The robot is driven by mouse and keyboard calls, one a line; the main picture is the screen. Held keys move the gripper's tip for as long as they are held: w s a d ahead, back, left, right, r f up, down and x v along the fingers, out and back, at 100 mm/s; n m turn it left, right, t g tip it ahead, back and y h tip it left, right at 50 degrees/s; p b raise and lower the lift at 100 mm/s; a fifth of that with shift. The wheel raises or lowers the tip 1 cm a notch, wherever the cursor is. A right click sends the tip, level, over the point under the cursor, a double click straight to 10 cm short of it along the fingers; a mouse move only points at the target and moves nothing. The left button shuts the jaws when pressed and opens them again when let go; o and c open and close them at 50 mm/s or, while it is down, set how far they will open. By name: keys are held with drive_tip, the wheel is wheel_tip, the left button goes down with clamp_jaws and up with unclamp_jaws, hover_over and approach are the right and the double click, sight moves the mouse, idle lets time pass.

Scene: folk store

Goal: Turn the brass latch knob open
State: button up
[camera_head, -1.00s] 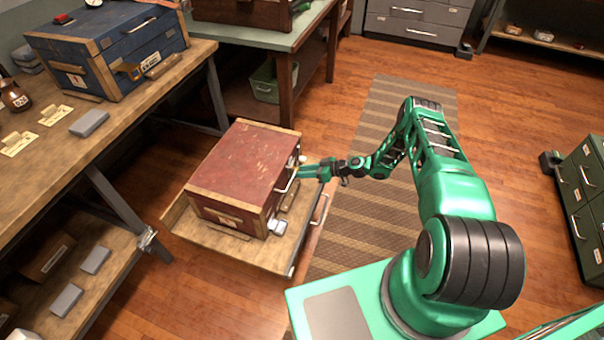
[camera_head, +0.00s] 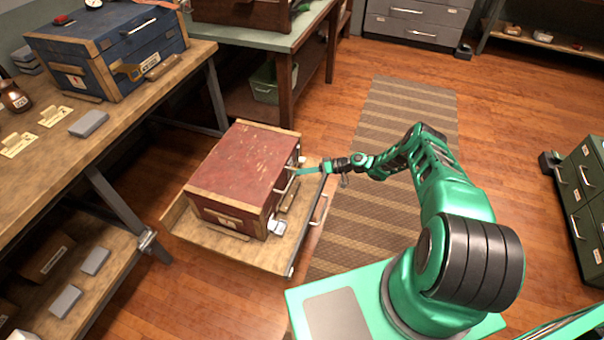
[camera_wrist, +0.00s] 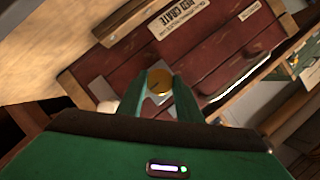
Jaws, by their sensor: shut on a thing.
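The red wooden crate (camera_head: 238,168) with tan edging sits on a low wheeled cart. Its front side, with a paper "RED CRATE" label (camera_wrist: 188,14) and a metal handle (camera_wrist: 240,76), faces my gripper. The round brass latch knob (camera_wrist: 160,83) shows between my fingertips in the wrist view. My gripper (camera_head: 297,170) is at the crate's right side in the head view, with its two green fingers (camera_wrist: 159,92) closed on the knob. The knob itself is too small to make out in the head view.
The cart's wooden bed (camera_head: 212,243) surrounds the crate, with a rail (camera_head: 318,212) on its right side. A workbench (camera_head: 120,108) with a blue crate (camera_head: 110,50) stands at left.

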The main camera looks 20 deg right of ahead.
drive_tip(key=shift+w+d+f, duration=0.1)
drive_tip(key=shift+w+d, duration=0.05)
drive_tip(key=shift+d, duration=0.1)
drive_tip(key=o, duration=0.8)
drive_tip(key=shift+o, duration=1.2)
drive_tip(key=shift+a, duration=0.1)
drive_tip(key=v, duration=1.1)
